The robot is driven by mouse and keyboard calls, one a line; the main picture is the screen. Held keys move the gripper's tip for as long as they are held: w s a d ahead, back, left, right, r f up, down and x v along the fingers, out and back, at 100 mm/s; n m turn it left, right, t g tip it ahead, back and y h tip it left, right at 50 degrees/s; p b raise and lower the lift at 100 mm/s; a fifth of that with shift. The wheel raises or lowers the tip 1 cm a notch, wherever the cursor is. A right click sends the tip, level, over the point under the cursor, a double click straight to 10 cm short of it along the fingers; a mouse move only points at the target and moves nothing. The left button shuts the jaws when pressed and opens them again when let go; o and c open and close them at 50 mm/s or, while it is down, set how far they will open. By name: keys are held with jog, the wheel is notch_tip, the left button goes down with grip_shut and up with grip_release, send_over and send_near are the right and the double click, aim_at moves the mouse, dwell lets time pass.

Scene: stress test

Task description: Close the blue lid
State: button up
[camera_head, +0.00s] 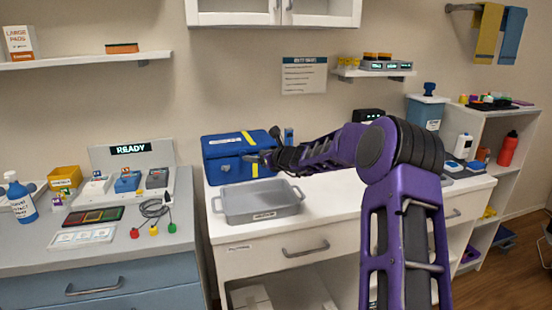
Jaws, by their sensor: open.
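A blue box (222,170) with a blue lid (222,145) stands on the white counter against the wall. A yellow stripe runs over the lid. The lid looks down or nearly down on the box; I cannot tell whether it is fully shut. My gripper (254,158) is at the end of my purple arm, which reaches in from the right. It is in front of the box's upper front side, close to the lid's edge. It looks empty and open, though its fingers are small and dark here. My gripper and wrist hide the box's right part, and I cannot tell whether they touch it.
A grey tray (232,218) with handles sits just in front of the box. A light blue bin (424,114) with a blue-knobbed top stands at the right. A left counter holds a READY panel (131,149), cables and a spray bottle (20,197). Little counter is free left of the box.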

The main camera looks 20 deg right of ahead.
jog(key=v, duration=1.5)
jog(key=shift+s, duration=0.2)
jog(key=shift+r, duration=0.1)
